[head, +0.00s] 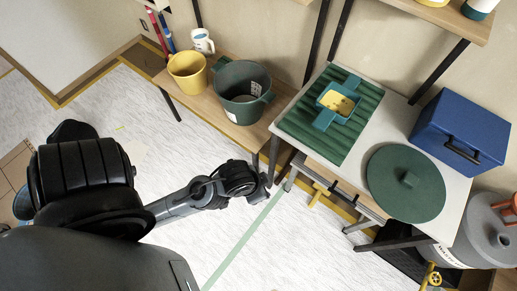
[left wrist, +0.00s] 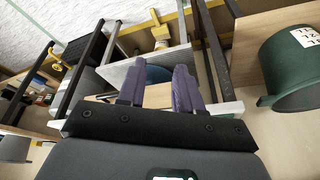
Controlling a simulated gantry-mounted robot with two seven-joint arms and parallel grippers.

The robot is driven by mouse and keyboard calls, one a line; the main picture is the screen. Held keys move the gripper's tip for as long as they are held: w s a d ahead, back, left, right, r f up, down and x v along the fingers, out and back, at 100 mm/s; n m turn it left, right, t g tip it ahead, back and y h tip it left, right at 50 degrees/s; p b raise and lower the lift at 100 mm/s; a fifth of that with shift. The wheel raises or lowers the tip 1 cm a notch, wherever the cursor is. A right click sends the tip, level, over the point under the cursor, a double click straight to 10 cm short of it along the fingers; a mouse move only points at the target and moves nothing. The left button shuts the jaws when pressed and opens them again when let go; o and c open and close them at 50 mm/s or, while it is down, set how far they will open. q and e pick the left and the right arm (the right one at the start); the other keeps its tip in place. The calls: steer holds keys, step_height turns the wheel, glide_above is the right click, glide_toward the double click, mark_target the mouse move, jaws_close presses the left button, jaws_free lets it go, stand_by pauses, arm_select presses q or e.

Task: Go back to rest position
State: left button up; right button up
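My left arm reaches from the left of the head view to beside the white-topped table (head: 393,98). Its fingers cannot be made out in the head view. In the left wrist view, the two purple-grey fingers of my left gripper (left wrist: 158,88) stand apart with a gap between them. Nothing is held in the gap. The fingers point toward the table frame and a wooden panel behind them. My right gripper is in neither view.
The table carries a green ridged tray (head: 290,122), a round green lid (head: 390,190) and a blue box (head: 460,130). A low wooden shelf holds a green pot (head: 241,85) and a yellow bucket (head: 187,70). Pale floor (head: 295,250) is open below my arm.

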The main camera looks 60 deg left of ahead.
arm_select(q)
steer(key=shift+s+d, duration=0.15)
steer(key=shift+s, duration=0.5)
steer(key=shift+r, duration=0.15)
step_height(320, 180, up, 32)
steer(key=p, duration=3.2)
steer(key=shift+f, duration=0.2)
